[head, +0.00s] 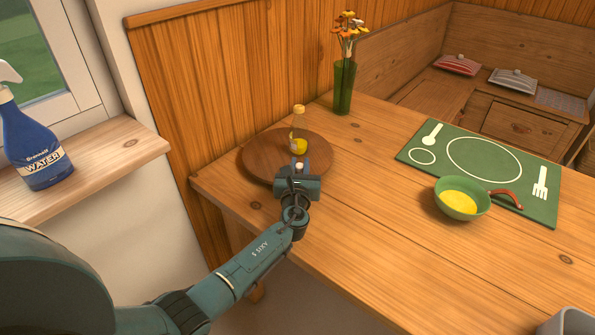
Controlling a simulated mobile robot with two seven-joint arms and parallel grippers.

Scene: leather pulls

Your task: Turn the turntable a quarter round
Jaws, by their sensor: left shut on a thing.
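The turntable (258,150) is a round, dark brown wooden disc lying flat at the table's far left corner. A small clear bottle (299,135) with yellow contents and a pale yellow cap stands upright on it, right of its middle. My left gripper (299,168) is at the near right part of the disc, just in front of the bottle. It is shut on a small pale peg at the turntable, mostly hidden by the fingers. My right gripper is not in view.
A green vase (343,88) with flowers stands behind the turntable. A green placemat (520,174) and a green pan (462,208) with yellow contents lie to the right. A blue spray bottle (32,150) stands on the windowsill (100,168). The wooden table's front middle is clear.

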